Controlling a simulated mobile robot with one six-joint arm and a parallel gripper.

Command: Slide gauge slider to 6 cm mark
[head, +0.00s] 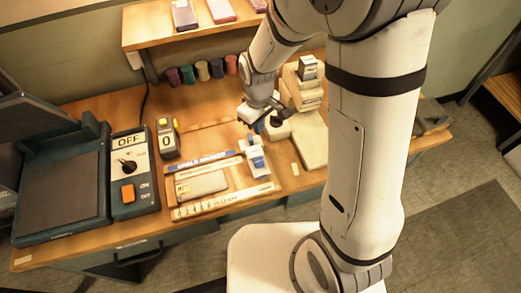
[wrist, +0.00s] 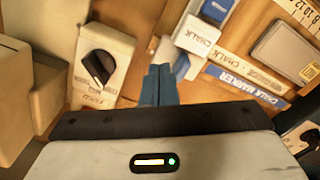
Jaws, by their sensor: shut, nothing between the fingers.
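The chalk marker gauge (head: 192,172) lies flat on the bench, with a numbered scale (head: 222,201) along its front edge. A blue and white slider labelled CHALK (head: 257,163) sits across it near the right end; the wrist view shows the slider (wrist: 196,36) at upper middle. The exact mark it stands at is unclear. My gripper (head: 258,129) is behind the slider, at the bench's back middle. In the wrist view its blue fingertips (wrist: 158,72) are together and empty, close beside the slider's white and blue end. Whether they touch it I cannot tell.
A white box with a black knob (wrist: 102,68) is left of my fingers in the wrist view. A grey plate (head: 202,185) lies within the gauge. A counter reading 0 (head: 167,141) and a switch panel (head: 131,170) stand left. Stacked boxes (head: 301,88) are behind right.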

